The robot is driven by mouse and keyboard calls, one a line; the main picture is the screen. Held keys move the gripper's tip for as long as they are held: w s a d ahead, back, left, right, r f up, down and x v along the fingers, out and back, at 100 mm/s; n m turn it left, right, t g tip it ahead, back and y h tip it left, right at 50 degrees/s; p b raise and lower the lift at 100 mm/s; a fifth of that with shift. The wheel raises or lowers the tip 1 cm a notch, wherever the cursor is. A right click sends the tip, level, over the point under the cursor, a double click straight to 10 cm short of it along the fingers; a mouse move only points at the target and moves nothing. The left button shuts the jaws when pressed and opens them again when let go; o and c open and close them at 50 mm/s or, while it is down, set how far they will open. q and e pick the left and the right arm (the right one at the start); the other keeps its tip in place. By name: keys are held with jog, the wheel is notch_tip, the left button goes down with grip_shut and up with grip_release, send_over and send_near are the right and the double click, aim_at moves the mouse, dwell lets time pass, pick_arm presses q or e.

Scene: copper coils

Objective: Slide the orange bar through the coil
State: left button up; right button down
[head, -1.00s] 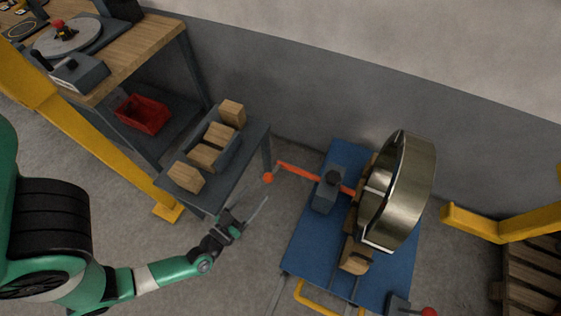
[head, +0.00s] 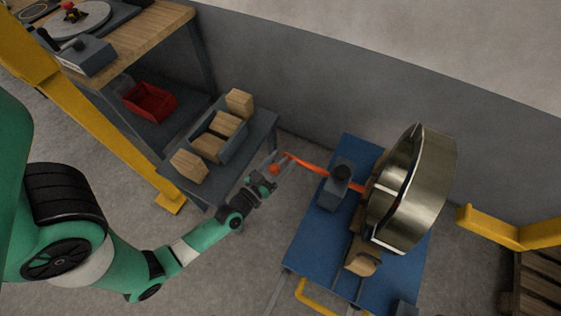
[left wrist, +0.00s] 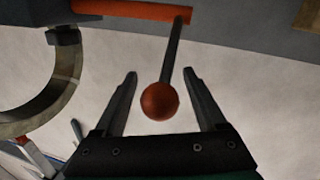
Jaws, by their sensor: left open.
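The orange bar (head: 308,164) runs from near my left gripper, past a grey support (head: 338,185), to the near side of the coil (head: 426,195); its far end is hidden. The coil is a large metal ring on a blue cart. My left gripper (head: 276,168) is open at the bar's outer end. In the left wrist view, its open fingers (left wrist: 162,95) stand on both sides of a red-orange ball (left wrist: 160,101). The ball is on a dark rod joined to the bar (left wrist: 135,10). I see no grip on it. Part of the coil (left wrist: 40,110) shows at left.
A blue cart (head: 310,240) carries the coil and wooden chocks. Left of it, a grey table (head: 262,130) with wooden blocks stands close to my left arm. A yellow post (head: 110,150) and a yellow beam (head: 495,228) flank the area. A wall lies behind.

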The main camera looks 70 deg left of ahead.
pick_arm(q)
grip_shut()
dwell(1.3)
